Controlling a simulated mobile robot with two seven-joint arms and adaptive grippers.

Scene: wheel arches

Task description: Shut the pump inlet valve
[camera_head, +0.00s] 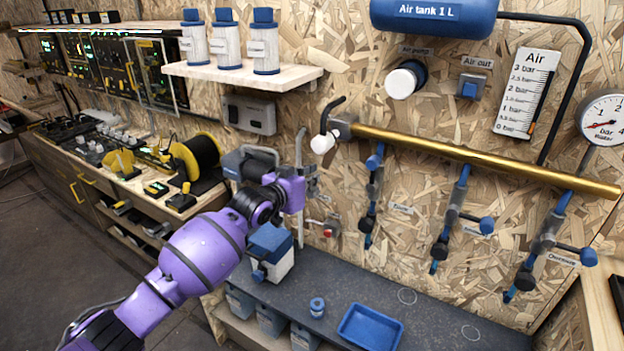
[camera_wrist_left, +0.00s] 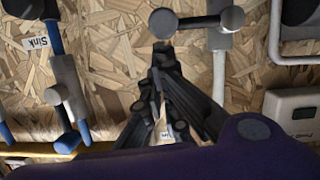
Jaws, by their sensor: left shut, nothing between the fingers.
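The grey valve handle, with a round knob at its end (camera_wrist_left: 163,22), crosses a grey vertical pipe (camera_wrist_left: 219,75) at the top of the left wrist view. I take it for the pump inlet valve, but no label on it is readable. My left gripper (camera_wrist_left: 162,52) is shut and empty, its fingertips close below the knob; I cannot tell whether they touch it. In the head view the left gripper (camera_head: 312,182) is by the wall beside the grey pipe (camera_head: 300,150), and the valve is hard to make out there behind my purple wrist. My right gripper is out of view.
A brass manifold (camera_head: 480,158) with several blue-knobbed valves runs along the wall to the right. A blue-lidded box (camera_head: 270,258), a small blue cup (camera_head: 317,307) and a blue tray (camera_head: 371,327) are on the dark bench.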

